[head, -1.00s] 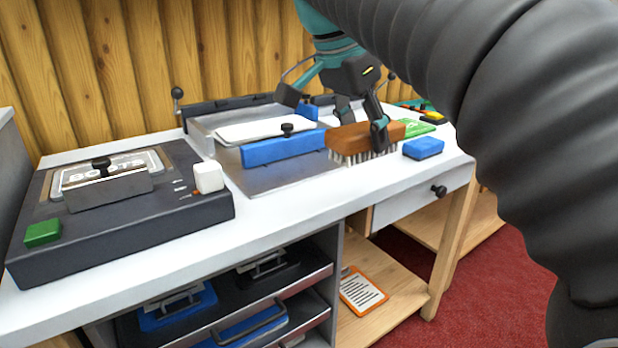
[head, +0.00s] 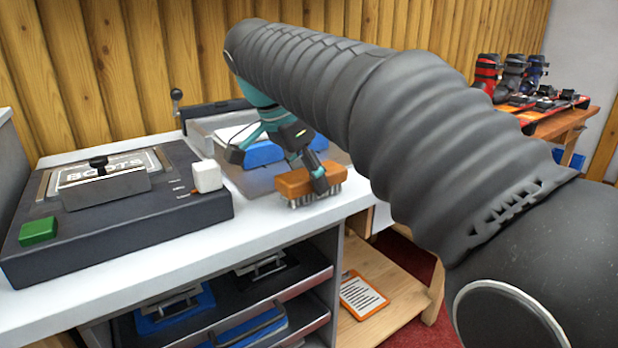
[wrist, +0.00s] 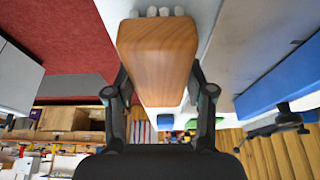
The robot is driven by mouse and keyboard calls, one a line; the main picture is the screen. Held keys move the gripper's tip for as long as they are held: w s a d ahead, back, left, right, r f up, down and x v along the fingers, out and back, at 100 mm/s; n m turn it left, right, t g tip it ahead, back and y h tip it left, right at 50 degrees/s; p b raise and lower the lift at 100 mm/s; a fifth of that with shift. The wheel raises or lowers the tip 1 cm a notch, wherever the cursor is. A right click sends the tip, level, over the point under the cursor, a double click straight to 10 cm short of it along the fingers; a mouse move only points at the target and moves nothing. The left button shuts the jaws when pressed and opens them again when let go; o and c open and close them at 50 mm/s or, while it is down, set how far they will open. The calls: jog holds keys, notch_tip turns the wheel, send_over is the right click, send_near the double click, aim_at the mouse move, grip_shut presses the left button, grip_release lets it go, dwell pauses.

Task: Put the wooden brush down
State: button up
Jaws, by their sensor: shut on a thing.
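The wooden brush (head: 294,184) has a brown block and pale bristles that point down. It is at the front part of the white bench top (head: 236,218), in front of the metal plate with the blue bar. My gripper (head: 318,184) is shut on the brush from above and behind. In the wrist view the brush (wrist: 158,52) fills the space between the two fingers of my gripper (wrist: 160,92). I cannot tell whether the bristles touch the bench top.
A dark machine with a BOOTS plate (head: 120,215) stands on the left of the bench, with a white block (head: 206,176) on its right end. A blue bar (head: 262,153) lies behind the brush. A clipboard (head: 362,295) lies on the lower shelf. My arm covers the bench's right end.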

jog(key=shift+f, duration=0.15)
jog(key=o, duration=1)
jog(key=p+v, duration=0.3)
jog(key=v, duration=0.9)
jog(key=shift+d, duration=0.1)
jog(key=s+d+f+n+t+y, duration=0.1)
jog(key=s+d+f+n, duration=0.3)
jog(key=d, duration=0.3)
jog(key=s+d+f+n+y, duration=0.1)
jog(key=s+d+f+n, duration=0.15)
jog(key=d+f, duration=0.35)
jog(key=s+d+f+n, duration=0.1)
jog(key=s+d+f, duration=0.1)
jog(key=f, duration=0.3)
jog(key=s+d+f+n+t+y, duration=0.1)
jog(key=s+d+f+n, duration=0.1)
jog(key=s+f, duration=0.3)
jog(key=s+d+f+n+t, duration=0.1)
jog(key=s+d+f, duration=0.1)
jog(key=s+f, duration=0.2)
jog(key=shift+s+f+n+y, duration=0.2)
jog(key=shift+f+n+y, duration=0.2)
jog(key=shift+f, duration=0.45)
